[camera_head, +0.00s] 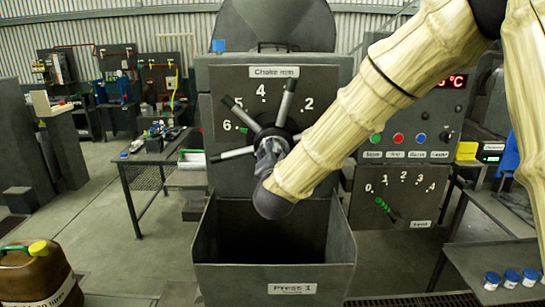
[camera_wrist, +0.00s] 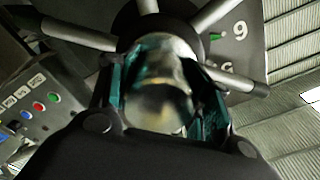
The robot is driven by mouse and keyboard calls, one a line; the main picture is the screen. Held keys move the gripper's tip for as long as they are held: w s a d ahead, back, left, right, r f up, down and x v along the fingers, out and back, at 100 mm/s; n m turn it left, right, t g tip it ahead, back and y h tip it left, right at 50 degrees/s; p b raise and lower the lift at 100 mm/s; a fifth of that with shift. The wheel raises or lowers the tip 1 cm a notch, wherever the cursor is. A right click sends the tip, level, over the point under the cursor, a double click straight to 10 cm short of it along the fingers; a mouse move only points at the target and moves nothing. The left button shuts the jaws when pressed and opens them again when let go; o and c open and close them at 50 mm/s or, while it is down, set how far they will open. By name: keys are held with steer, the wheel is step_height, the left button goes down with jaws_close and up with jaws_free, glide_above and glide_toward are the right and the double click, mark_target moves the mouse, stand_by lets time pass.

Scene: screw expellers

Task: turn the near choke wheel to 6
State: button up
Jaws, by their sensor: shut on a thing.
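The choke wheel (camera_head: 284,108) is on the front of Press 1, with several grey spokes around a dark hub. Its dial plate (camera_head: 318,80) reads "Choke mm", with 2, 4, 5 and 6 showing; my arm hides part of it. A green pointer tip (camera_head: 243,130) shows close beside the 6 (camera_head: 227,125). In the wrist view the green mark (camera_wrist: 214,37) is also beside the 6, which appears upside down. My gripper (camera_head: 268,158) is at the wheel's centre. In the wrist view its fingers (camera_wrist: 165,85) close around a rounded metallic part of the wheel, among the spokes.
An open dark bin (camera_head: 275,278) labelled Press 1 is below my gripper. A control panel with buttons (camera_head: 398,138) and a Feed dial (camera_head: 402,195) is to the right. A brown jug (camera_head: 38,275) stands at lower left. A side table (camera_head: 150,158) is at left.

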steer(key=shift+f, duration=0.1)
steer(key=o, duration=1.5)
steer(key=shift+c, duration=0.2)
steer(key=shift+s, duration=0.1)
steer(key=s, duration=1.1)
steer(key=shift+s+a, duration=0.2)
steer(key=shift+s, duration=0.2)
